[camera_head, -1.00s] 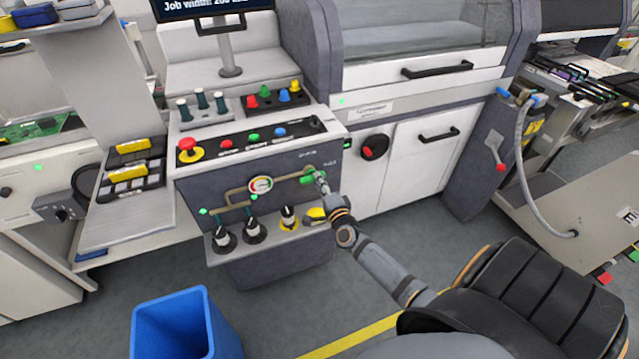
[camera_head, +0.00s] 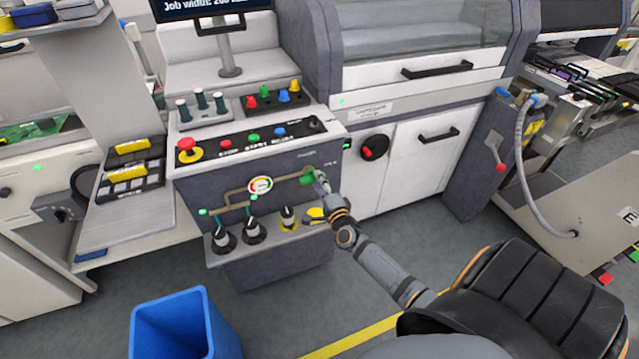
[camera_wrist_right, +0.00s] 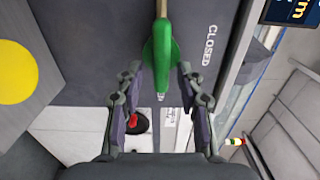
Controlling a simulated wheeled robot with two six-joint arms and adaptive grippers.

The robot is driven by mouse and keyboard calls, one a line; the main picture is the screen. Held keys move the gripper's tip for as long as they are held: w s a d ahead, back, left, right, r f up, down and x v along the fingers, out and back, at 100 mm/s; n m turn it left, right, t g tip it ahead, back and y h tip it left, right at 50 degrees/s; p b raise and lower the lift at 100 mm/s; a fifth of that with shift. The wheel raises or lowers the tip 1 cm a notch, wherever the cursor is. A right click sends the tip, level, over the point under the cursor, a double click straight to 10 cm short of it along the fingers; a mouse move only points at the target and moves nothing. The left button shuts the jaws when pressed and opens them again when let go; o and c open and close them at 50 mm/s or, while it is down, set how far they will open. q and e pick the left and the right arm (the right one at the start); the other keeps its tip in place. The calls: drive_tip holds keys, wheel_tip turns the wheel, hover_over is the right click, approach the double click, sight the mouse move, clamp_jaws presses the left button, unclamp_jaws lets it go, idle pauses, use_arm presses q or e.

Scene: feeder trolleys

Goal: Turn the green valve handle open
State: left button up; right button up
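The green valve handle (camera_head: 307,181) is at the right end of the brass pipe on the dark front panel of the machine. It also shows in the right wrist view (camera_wrist_right: 160,52), with a word "CLOSED" printed on the panel to its right. My right gripper (camera_head: 320,181) is at the handle and covers part of it in the head view. In the right wrist view the right gripper (camera_wrist_right: 160,76) is open, with one finger on each side of the handle's lower part and small gaps visible. My left gripper is not in view.
A round gauge (camera_head: 260,186) sits on the pipe left of the handle. Several black-and-white knobs (camera_head: 252,231) stand on the ledge below. A red rotary switch (camera_head: 373,148) is on the cabinet to the right. A blue bin (camera_head: 185,325) stands on the floor at front left.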

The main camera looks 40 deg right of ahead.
drive_tip(key=v, duration=1.2)
idle(0.3)
drive_tip(key=s+a+f+n+g+y+p, duration=0.1)
drive_tip(key=s+f+n+g, duration=0.3)
drive_tip(key=f, duration=0.8)
drive_tip(key=s+a+f+n+g+y+p, duration=0.1)
drive_tip(key=s+f+n+g+p, duration=0.15)
drive_tip(key=s+f+n, duration=0.65)
drive_tip(key=s+a+f+n+g, duration=0.2)
drive_tip(key=s+f+n+g, duration=0.2)
drive_tip(key=s+f, duration=0.5)
drive_tip(key=s+a+f+n+g+y+p, duration=0.1)
drive_tip(key=s+a+f+n+g, duration=0.2)
drive_tip(key=s+f+g, duration=0.3)
drive_tip(key=s+f+n, duration=0.1)
drive_tip(key=s+f, duration=0.3)
drive_tip(key=s, duration=0.3)
drive_tip(key=shift+s+f, duration=0.2)
drive_tip(key=shift+s, duration=0.15)
